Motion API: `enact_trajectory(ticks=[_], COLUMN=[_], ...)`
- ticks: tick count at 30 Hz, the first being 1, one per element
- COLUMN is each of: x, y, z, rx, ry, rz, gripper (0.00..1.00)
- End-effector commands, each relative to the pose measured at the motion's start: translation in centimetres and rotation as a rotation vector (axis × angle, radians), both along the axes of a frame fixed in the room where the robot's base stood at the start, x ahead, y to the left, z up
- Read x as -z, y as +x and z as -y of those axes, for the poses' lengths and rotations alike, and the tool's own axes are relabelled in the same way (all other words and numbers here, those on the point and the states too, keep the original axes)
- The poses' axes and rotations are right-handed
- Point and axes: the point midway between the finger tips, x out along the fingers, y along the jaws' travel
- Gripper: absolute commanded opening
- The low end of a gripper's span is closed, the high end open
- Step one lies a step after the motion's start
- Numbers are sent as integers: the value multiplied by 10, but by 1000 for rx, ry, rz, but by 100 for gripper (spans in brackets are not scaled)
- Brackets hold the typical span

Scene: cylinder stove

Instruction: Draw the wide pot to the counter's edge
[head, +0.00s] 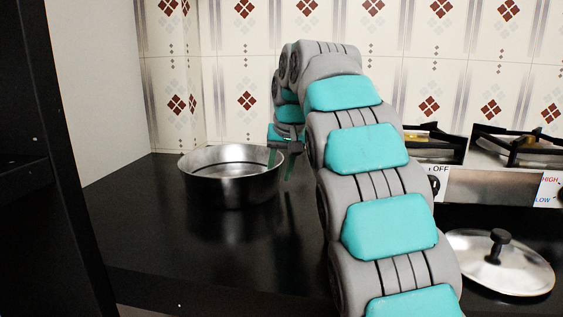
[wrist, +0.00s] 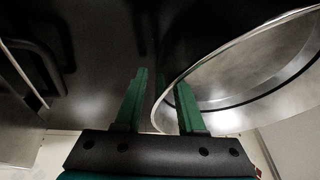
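The wide pot (head: 231,186) is a shiny metal pan without a lid, upright on the black counter (head: 190,250) left of my arm. Its round rim and inside fill the right of the wrist view (wrist: 245,75). My gripper (head: 281,166) is at the pot's right side, pointing down. Its two green fingers also show in the wrist view (wrist: 161,76), spread apart, with the pot's rim passing between them. The right finger there overlaps the pot's inside and the left finger is outside. I cannot tell whether either finger touches the wall.
A cylinder stove (head: 490,186) with black pot supports stands at the right. A metal lid (head: 499,262) with a black knob lies in front of it. A white wall (head: 95,90) bounds the left; tiles are behind. The counter in front of the pot is clear.

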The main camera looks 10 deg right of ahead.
Motion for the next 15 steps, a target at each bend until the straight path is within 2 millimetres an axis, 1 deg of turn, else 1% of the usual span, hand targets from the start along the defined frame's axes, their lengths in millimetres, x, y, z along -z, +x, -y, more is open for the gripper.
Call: enact_trajectory(ticks=[3, 6, 14, 15], x=[6, 8, 8, 8], y=[2, 3, 3, 3], z=[-1, -1, -1, -1], rx=[0, 0, 0, 0], ry=[0, 0, 0, 0], rz=[0, 0, 1, 1], gripper=[39, 39, 39, 35])
